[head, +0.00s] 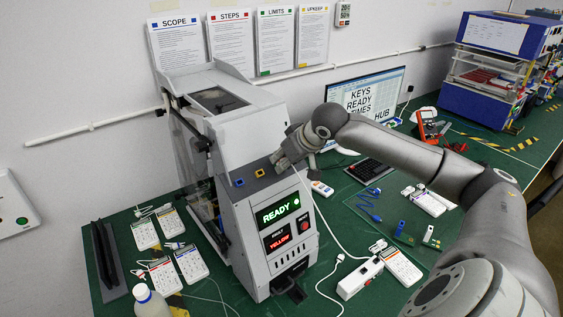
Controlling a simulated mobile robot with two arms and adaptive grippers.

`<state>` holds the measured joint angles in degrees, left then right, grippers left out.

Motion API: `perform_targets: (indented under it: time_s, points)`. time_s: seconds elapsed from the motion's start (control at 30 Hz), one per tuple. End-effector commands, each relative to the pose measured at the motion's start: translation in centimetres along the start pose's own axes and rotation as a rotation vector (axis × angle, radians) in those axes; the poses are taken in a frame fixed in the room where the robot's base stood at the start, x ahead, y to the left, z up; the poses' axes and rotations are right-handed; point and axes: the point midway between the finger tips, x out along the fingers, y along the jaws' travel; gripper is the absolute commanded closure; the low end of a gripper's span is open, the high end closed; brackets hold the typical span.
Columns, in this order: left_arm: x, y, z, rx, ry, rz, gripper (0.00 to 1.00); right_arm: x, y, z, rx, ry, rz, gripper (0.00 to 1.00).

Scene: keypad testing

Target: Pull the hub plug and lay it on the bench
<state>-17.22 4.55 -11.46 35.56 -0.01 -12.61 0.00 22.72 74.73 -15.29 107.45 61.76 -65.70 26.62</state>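A small white box that looks like the hub (360,278) lies on the green bench (322,213), right of the grey test machine. White cables with small plug ends lie at it; one plug end (340,257) shows just behind its left end, and another (378,246) near its right end. I cannot tell which is seated. My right gripper (281,161) is over the machine's ledge, well behind and above the hub. A thin white cable runs from beside it down toward the hub. Its fingers are small and partly hidden, so their opening is unclear. My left gripper is out of view.
The grey machine (233,133) shows READY and YELLOW. White keypads (191,263) lie left of it; another (402,267) lies right of the hub. A bottle (150,303) stands at front left. My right arm spans the right side.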

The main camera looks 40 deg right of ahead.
Motion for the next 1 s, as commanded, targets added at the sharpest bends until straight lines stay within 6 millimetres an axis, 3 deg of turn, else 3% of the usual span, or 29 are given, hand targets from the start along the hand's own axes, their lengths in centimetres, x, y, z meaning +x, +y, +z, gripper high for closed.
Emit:
perform_targets:
  time_s: [0.1, 0.37, 1.0]
  points:
    - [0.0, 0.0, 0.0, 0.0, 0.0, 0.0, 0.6, 0.0, 0.0, 0.0, 0.0, 0.0, 0.0, 1.0]
    - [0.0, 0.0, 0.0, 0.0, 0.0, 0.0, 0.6, -0.1, 0.0, 0.0, 0.0, 0.001, 0.0, 1.0]
    - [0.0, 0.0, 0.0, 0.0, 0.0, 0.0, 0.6, -2.6, 0.1, 0.0, 0.0, 0.0, 0.001, 1.0]
